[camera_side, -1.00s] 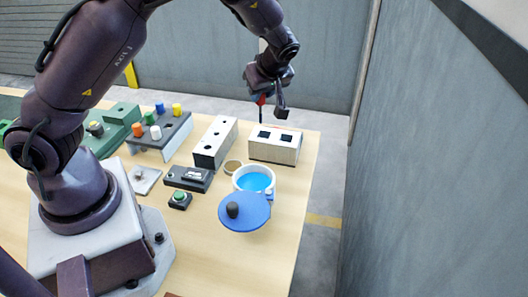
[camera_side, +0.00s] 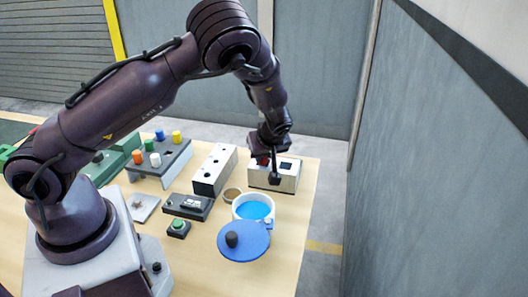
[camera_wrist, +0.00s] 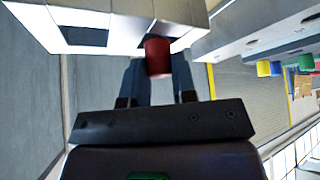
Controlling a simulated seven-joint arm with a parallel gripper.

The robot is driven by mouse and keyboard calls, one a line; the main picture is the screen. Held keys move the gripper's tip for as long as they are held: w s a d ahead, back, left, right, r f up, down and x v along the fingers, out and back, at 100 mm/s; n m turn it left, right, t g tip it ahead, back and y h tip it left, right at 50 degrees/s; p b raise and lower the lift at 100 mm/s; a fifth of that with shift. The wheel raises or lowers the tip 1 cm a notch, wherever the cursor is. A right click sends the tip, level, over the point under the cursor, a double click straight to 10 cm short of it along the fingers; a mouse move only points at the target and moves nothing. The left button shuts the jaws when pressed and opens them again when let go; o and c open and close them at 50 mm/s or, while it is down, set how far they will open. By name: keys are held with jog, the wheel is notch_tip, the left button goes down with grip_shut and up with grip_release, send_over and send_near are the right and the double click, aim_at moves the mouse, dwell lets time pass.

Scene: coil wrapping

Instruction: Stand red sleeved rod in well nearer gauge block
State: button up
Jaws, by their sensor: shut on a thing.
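The red sleeved rod (camera_wrist: 157,57) is between the fingers of my gripper (camera_wrist: 158,72) in the wrist view. In the side view a bit of its red (camera_side: 262,160) shows beneath my gripper (camera_side: 264,157). The white well block (camera_side: 262,178) has two square dark wells. The right well (camera_side: 285,165) is open to view and empty. My gripper is low over the left well and mostly hides it. Whether the rod's lower end is inside that well cannot be told. The well block (camera_wrist: 125,8) also shows in the wrist view. I cannot surely identify the gauge block.
A long block with round holes (camera_side: 222,160) stands left of the well block. A white pot with blue contents (camera_side: 253,208) and a blue lid (camera_side: 243,243) are in front. A rack with coloured pegs (camera_side: 165,165) stands further left. The table's right edge is close by.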

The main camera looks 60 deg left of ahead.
jog(key=shift+f, duration=0.1)
jog(key=o, duration=0.9)
jog(key=v, duration=1.1)
jog(key=s+d+r+m+t+h, duration=0.1)
jog(key=s+d+r+m+h, duration=0.1)
jog(key=s+r+m, duration=0.3)
jog(key=s+d+r+m+t+h, duration=0.2)
jog(key=s+d+r+m, duration=0.1)
jog(key=s+r+m, duration=0.2)
jog(key=s+d+r+m+t+h, duration=0.1)
jog(key=s+r+m, duration=0.4)
jog(key=s, duration=0.7)
jog(key=shift+d+r+m+h, duration=0.2)
jog(key=shift+d+r+h, duration=0.15)
jog(key=shift+r, duration=0.35)
jog(key=shift+d+r+m+h, duration=0.2)
jog(key=shift+d+r+h, duration=0.2)
jog(key=shift+r, duration=0.3)
